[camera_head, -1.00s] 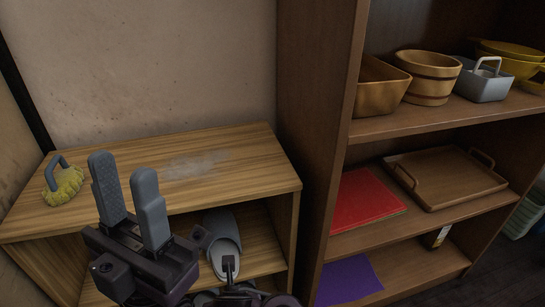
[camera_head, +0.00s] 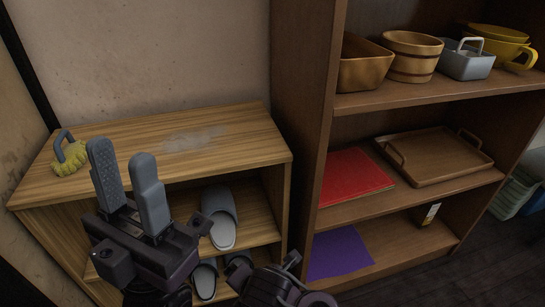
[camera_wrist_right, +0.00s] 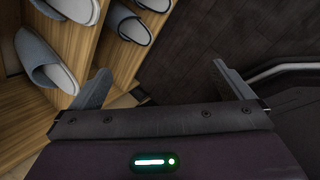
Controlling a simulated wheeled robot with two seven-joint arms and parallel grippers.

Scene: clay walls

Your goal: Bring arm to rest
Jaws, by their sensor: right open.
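My left gripper (camera_head: 122,158) points upward in front of the low wooden cabinet in the head view. Its two grey fingers stand apart with nothing between them. My right arm (camera_head: 270,285) shows dark at the bottom of the head view, in front of the cabinet's lower shelves. In the right wrist view my right gripper (camera_wrist_right: 160,77) has its fingers wide apart and empty. Grey slippers (camera_wrist_right: 48,62) lie on the shelves to its left, apart from the fingers. The right fingertips cannot be made out in the head view.
A yellow scrubber with a grey handle (camera_head: 69,154) lies on the cabinet top (camera_head: 235,135), beside a pale dusty patch (camera_head: 195,139). A tall bookcase (camera_head: 306,130) stands to the right, holding bowls, a red sheet (camera_head: 352,176) and a wooden tray (camera_head: 440,158).

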